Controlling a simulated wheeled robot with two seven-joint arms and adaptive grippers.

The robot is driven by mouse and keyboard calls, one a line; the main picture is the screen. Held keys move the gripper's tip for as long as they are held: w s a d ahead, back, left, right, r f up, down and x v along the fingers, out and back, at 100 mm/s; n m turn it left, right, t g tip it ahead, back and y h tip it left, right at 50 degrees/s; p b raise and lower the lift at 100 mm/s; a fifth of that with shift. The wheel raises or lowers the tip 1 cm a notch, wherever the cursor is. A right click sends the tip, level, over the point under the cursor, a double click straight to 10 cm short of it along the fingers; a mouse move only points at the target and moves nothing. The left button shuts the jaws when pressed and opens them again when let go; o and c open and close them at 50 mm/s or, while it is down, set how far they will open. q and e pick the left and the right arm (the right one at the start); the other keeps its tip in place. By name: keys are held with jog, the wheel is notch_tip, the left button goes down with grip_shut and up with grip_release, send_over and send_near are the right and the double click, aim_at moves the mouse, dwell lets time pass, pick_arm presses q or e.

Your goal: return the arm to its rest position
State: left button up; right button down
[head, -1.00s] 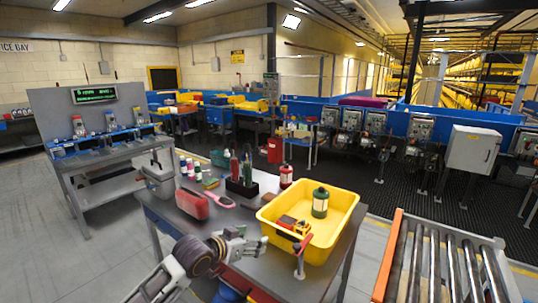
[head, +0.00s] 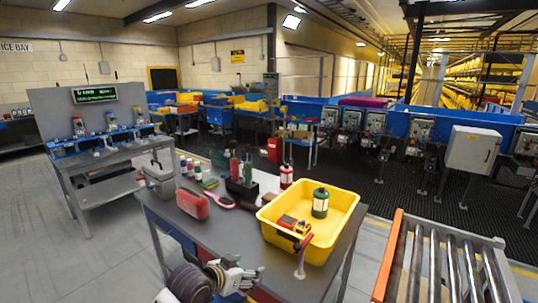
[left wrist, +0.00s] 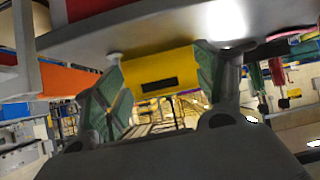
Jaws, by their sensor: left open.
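My left gripper (head: 250,278) is at the bottom of the head view, low in front of the table's (head: 210,234) near edge. Its jaws are open and nothing shows between them. My right gripper is not in view.
A yellow tray (head: 347,246) on the table holds a green canister (head: 320,203) and a toy-like orange item (head: 292,223). A red case (head: 192,204) and several bottles stand further left. A roller conveyor (head: 440,268) is at the right. Open floor lies left.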

pick_arm(q)
jog(key=s+a+f+n+g+y, duration=0.15)
jog(key=s+a+f, duration=0.3)
jog(key=s, duration=0.45)
jog(key=s+a+f+n+g+y, duration=0.1)
jog(key=s+a+f+g+y, duration=0.1)
jog(key=s+a+f, duration=0.35)
jog(key=s+a+f+n+g+y, duration=0.25)
jog(key=s+a, duration=0.25)
jog(key=s, duration=0.6)
notch_tip(320, 180, down, 32)
jog(key=s+a+f+g, duration=0.1)
jog(key=s+a, duration=0.1)
jog(key=s+a+f, duration=0.3)
jog(key=s+f, duration=0.7)
jog(key=s+a+f+m+g, duration=0.1)
jog(key=s+a+f, duration=0.2)
jog(key=s+f, duration=0.7)
jog(key=shift+s+a, duration=0.4)
jog(key=shift+s, duration=0.15)
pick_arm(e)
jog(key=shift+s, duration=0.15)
